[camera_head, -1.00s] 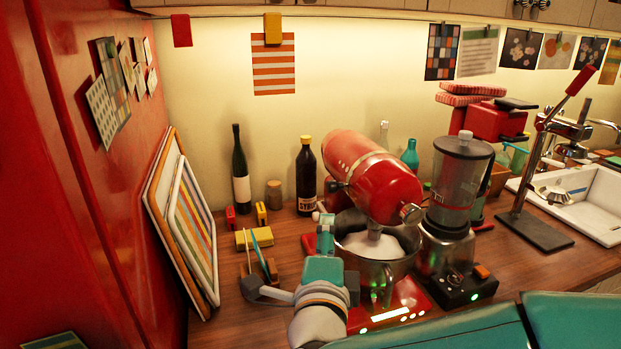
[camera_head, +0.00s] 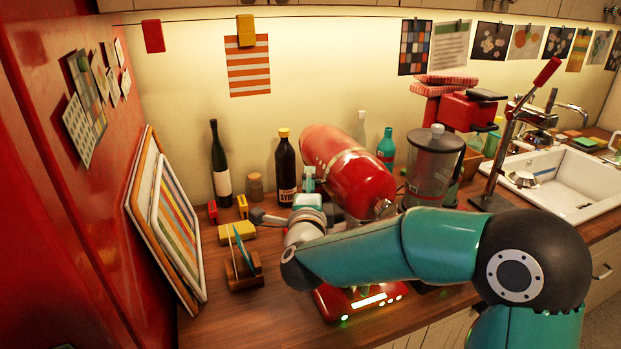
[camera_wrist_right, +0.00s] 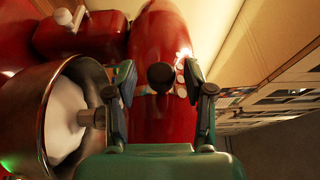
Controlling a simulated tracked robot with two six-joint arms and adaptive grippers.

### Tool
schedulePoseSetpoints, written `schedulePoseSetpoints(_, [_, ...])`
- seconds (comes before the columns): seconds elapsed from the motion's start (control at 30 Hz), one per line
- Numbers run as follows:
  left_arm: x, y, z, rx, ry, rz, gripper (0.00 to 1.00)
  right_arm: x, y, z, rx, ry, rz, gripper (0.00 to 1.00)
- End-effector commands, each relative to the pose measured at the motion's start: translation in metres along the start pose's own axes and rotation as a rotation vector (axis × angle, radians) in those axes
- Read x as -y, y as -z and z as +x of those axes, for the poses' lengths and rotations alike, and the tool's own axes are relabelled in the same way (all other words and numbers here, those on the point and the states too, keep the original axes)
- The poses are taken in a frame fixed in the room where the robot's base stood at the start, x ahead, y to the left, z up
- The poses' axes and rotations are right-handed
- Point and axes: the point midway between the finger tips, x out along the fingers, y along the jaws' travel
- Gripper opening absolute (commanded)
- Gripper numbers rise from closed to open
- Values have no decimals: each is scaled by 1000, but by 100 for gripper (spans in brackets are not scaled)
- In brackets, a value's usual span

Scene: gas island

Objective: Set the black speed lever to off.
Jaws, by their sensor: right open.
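The red stand mixer (camera_head: 352,172) stands on the counter in the head view with its head tilted up. In the right wrist view, its red body (camera_wrist_right: 165,122) fills the middle. A round black knob (camera_wrist_right: 160,77), which looks like the end of the speed lever, shows there between my fingers in the picture. I cannot tell whether they touch it. My right gripper (camera_wrist_right: 161,82) is open, with one finger on each side of the knob. In the head view, my right gripper (camera_head: 287,204) is left of the mixer, and my forearm hides the bowl. My left gripper is not in view.
The metal bowl (camera_wrist_right: 42,118) with white contents is left of my fingers in the wrist view. A blender (camera_head: 433,165) stands right of the mixer. A wooden holder (camera_head: 244,272), a yellow block (camera_head: 237,232) and bottles (camera_head: 286,170) stand left.

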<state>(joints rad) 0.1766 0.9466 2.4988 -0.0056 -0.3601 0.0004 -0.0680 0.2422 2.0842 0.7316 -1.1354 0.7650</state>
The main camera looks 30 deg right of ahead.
Motion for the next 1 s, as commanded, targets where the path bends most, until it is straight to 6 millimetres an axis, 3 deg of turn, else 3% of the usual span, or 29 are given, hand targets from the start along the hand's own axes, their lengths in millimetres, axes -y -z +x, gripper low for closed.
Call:
schedulePoseSetpoints(0.43, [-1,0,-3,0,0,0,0,-1,-1,10,2,0,-1,51])
schedulePoseSetpoints(0.73, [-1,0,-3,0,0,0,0,-1,-1,10,2,-1,-1,1])
schedulePoseSetpoints(1.0, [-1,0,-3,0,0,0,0,-2,-1,10,2,-3,-2,0])
